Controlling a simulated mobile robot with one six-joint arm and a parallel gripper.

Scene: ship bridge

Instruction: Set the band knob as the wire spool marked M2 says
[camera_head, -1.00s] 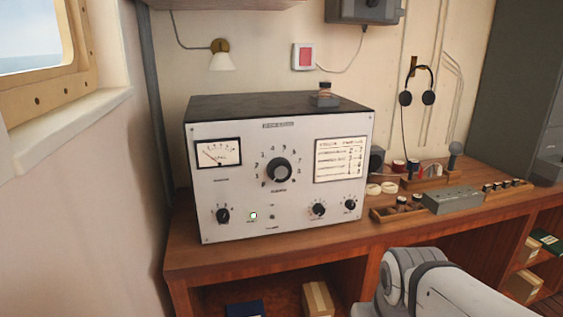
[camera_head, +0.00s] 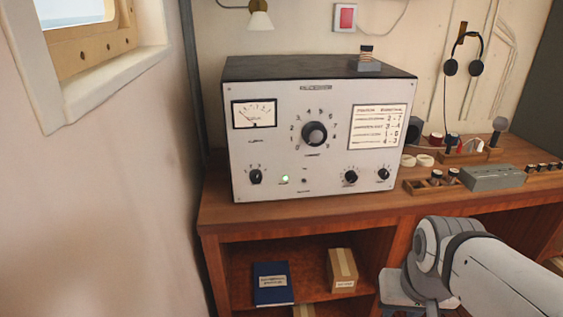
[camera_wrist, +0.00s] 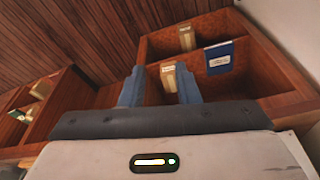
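A pale radio set (camera_head: 258,105) with a dark top stands on the wooden desk. Its large central knob (camera_head: 314,134) has a numbered dial. A smaller knob (camera_head: 256,176) sits lower left, and two more (camera_head: 350,177) (camera_head: 384,174) sit lower right. Their labels are too small to tell which is the band knob. One wire spool (camera_head: 367,52) stands on a grey block on the set; other small spools (camera_head: 437,175) sit in a wooden tray. No M2 mark is readable. My gripper (camera_wrist: 159,88) is open and empty, below desk height before the shelves.
A printed chart (camera_head: 378,127) is on the set's right front. A lit green lamp (camera_head: 285,178) is near the lower knobs. A grey box (camera_head: 492,178) stands on the desk. Below, the shelf holds a blue book (camera_head: 271,284) and a carton (camera_head: 342,271). The wall is close at left.

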